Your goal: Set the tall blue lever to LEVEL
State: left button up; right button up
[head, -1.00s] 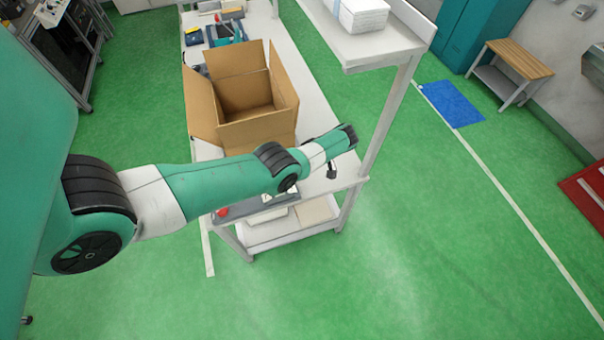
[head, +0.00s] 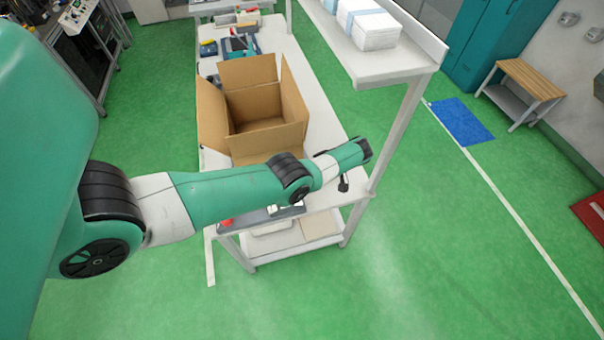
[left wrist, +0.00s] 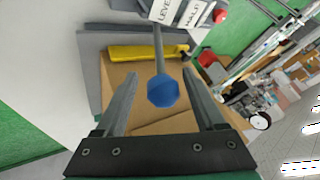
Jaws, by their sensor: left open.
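The blue lever has a faceted blue knob (left wrist: 163,91) on a grey stem in the left wrist view. The stem runs up the picture toward white labels; one (left wrist: 165,10) reads LEVEL, and the label beside it is hard to read. My left gripper (left wrist: 160,76) is open, with one finger on each side of the knob and visible gaps to both. The knob is not gripped. In the head view my left arm crosses the near end of the white table (head: 325,130) and hides the lever. My right gripper is in neither view.
An open cardboard box (head: 235,145) stands on the table behind my arm. A raised shelf (head: 405,65) with white stacks is at the right, on a post close to my wrist. A yellow bar (left wrist: 147,52) lies behind the lever stem. A red button (left wrist: 220,16) is near the labels.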

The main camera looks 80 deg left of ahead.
pick_arm(q)
jog(key=b+v, duration=0.1)
jog(key=v, duration=0.9)
